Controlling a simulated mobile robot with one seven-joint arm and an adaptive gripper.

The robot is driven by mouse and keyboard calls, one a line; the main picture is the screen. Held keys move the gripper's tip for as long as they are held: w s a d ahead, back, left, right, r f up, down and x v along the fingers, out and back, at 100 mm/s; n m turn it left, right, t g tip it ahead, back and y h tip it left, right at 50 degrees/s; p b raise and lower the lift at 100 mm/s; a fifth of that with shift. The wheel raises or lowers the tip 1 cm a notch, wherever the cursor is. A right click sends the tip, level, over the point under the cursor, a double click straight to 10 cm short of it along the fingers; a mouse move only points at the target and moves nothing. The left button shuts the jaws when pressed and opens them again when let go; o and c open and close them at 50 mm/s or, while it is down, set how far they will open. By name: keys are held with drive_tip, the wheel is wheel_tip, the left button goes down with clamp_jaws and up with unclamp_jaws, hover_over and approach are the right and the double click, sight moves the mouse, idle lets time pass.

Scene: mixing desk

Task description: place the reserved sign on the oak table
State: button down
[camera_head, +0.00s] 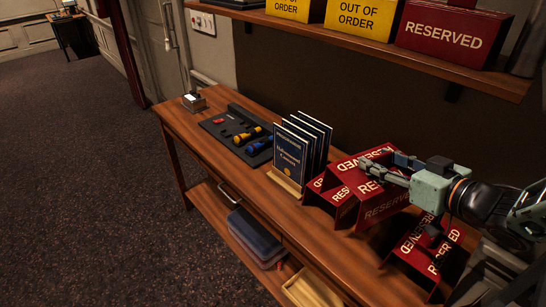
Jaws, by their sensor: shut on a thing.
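Several red tent-shaped signs marked RESERVED stand close together on the wooden bench, at the right in the head view. My gripper (382,166) reaches in from the right and is shut on the top of one reserved sign (378,208). The held sign overlaps its neighbours in the picture, and I cannot tell whether it is lifted off the bench. Another reserved sign (428,250) stands nearer, below my wrist. I cannot identify an oak table for certain; a small dark table (67,19) stands far off at top left.
Open carpet (75,190) lies left.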

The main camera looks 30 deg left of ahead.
sight(371, 188)
drive_tip(key=s+n+g, duration=0.1)
drive_tip(key=s, duration=0.1)
drive_tip(key=s+a+f+n+g+y, duration=0.1)
drive_tip(key=s, duration=0.1)
drive_tip(key=s+f+n+g+y, duration=0.1)
drive_tip(key=s, duration=0.1)
drive_tip(key=shift+s+a+f+b, duration=0.15)
drive_tip(key=shift+s+f+b, duration=0.1)
drive_tip(key=shift+b, duration=0.15)
drive_tip(key=w+d+f, duration=0.2)
drive_tip(key=w+f, duration=0.4)
drive_tip(key=w+d+f, duration=0.3)
drive_tip(key=w+f, duration=0.4)
drive_tip(key=shift+d, duration=0.35)
drive_tip(key=shift+f, duration=0.1)
